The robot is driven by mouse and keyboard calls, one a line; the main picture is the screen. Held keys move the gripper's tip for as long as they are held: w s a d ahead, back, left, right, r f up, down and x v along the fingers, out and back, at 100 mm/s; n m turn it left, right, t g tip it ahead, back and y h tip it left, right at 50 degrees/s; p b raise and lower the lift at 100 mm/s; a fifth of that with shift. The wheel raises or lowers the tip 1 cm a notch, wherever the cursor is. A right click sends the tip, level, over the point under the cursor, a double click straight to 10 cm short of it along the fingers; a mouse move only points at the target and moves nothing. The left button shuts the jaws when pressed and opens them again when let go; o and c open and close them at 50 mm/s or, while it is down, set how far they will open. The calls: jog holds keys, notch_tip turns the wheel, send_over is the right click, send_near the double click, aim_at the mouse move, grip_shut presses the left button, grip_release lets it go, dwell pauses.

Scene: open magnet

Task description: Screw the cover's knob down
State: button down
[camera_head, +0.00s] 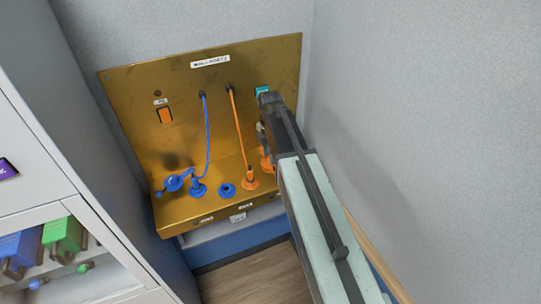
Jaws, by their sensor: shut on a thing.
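A brass-coloured panel (190,125) has a matching ledge along its foot. My gripper (262,138) is low in front of the panel's right side, just above an orange part (266,162) at the right end of the ledge. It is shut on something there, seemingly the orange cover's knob. My arm hides most of that cover and the knob, so I cannot tell how far down the knob sits. A blue cap-like part (174,183) is at the ledge's left end. A blue plug (197,188) and an orange plug (250,178) stand on the ledge with cords running up.
A blue ring (227,190) lies between the two plugs. An orange switch (165,116) is on the panel's left. A grey cabinet (50,130) with blue and green items stands left. A bare wall (430,120) rises close on the right. Wooden floor (255,278) shows below.

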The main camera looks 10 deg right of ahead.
jog(key=m, duration=0.9)
jog(key=shift+m, duration=0.3)
jog(key=m, duration=1.4)
jog(key=shift+m, duration=0.3)
jog(key=m, duration=1.3)
jog(key=shift+m, duration=0.4)
